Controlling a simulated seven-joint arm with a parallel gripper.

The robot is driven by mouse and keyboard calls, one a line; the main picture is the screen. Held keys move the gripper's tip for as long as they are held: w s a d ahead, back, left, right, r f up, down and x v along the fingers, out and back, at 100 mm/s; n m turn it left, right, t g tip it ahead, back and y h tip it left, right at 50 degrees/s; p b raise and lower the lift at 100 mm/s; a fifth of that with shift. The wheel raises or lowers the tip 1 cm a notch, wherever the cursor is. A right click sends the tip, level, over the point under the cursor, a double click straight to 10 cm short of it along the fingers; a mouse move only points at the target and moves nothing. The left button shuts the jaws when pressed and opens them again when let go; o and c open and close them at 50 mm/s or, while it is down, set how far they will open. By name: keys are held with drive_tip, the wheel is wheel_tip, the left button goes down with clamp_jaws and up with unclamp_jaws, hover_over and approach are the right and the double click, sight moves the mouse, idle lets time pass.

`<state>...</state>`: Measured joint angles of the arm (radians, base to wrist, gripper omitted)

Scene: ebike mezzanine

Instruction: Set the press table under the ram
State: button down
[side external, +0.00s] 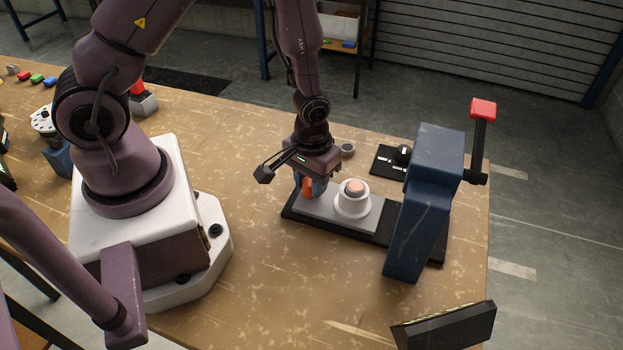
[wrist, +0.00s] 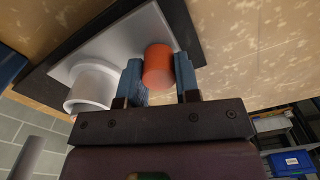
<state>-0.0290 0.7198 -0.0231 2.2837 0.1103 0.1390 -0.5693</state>
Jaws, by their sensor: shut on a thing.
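The press table (side external: 326,208) is a flat grey plate on a black base (side external: 300,222). It carries a white cup (side external: 352,204) with a pinkish-orange part (side external: 355,187) inside. The plate (wrist: 130,35) and cup (wrist: 92,85) also show in the wrist view. My gripper (side external: 311,187) is shut on the orange knob (wrist: 158,67) at the plate's left end, between its blue fingers. The dark blue press (side external: 428,190) stands at the right end of the base. The cup is left of the press head, apart from it. The ram itself is hidden.
A red-topped lever (side external: 483,110) rises at the press's right. A black panel with a knob (side external: 402,154) and a small grey round piece (side external: 347,149) lie behind the base. A dark tilted screen (side external: 444,326) stands at the front right. Bare bench lies left of the base.

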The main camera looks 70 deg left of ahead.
sight(371, 209)
drive_tip(key=w+d, duration=0.8)
drive_tip(key=shift+w+d, duration=0.25)
drive_tip(key=shift+w, duration=0.1)
drive_tip(key=c, duration=0.8)
unclamp_jaws()
drive_tip(key=shift+s, duration=0.1)
